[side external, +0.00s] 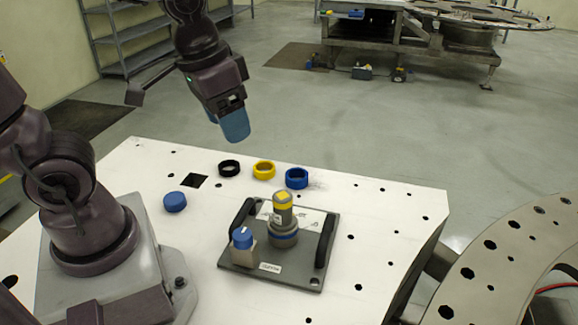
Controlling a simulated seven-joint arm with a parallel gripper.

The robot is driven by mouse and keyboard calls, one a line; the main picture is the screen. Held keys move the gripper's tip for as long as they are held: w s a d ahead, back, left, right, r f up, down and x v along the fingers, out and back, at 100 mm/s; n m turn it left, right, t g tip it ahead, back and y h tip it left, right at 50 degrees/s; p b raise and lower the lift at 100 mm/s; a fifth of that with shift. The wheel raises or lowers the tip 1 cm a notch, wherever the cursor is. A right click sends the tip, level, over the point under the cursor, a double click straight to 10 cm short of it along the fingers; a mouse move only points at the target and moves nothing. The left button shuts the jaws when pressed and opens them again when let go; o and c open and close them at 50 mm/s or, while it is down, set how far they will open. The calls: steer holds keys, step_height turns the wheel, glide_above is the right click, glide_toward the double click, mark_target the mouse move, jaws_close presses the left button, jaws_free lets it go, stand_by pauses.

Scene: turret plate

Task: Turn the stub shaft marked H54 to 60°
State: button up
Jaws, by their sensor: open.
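A dark grey plate (300,272) with two black handles lies on the white table. An upright grey stub shaft (283,218) with a yellow band and top rises from a round collar on it, with a blue ring at its foot. A shorter grey block with a blue cap (243,238) stands at the plate's front left. A small white label (270,267) is on the front edge; no H54 mark or angle scale is readable. My gripper (234,125) has blue fingertips, is open and empty, and hangs in the air above the table, up and left of the shaft.
A black ring (229,168), a yellow ring (264,170) and a blue ring (297,178) lie behind the plate. A blue disc (175,202) lies to the left. The white table (385,215) has several holes; its right side is clear.

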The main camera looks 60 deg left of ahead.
mark_target(283, 195)
steer(key=w+f+n+g, duration=0.1)
steer(key=w+f+n, duration=0.1)
steer(key=w+f, duration=0.1)
steer(key=w+f+n+g, duration=0.1)
steer(key=w+f+n, duration=0.1)
steer(key=f, duration=0.2)
steer(key=w+a+f+n+g, duration=0.1)
steer(key=w+f+n, duration=0.2)
steer(key=f, duration=0.1)
steer(key=shift+w, duration=0.35)
steer(key=shift+w+r+n, duration=0.2)
steer(key=shift+w+n, duration=0.1)
steer(key=shift+n, duration=0.4)
steer(key=shift+f, duration=4.5)
steer(key=c, duration=0.7)
steer(key=shift+d, duration=0.1)
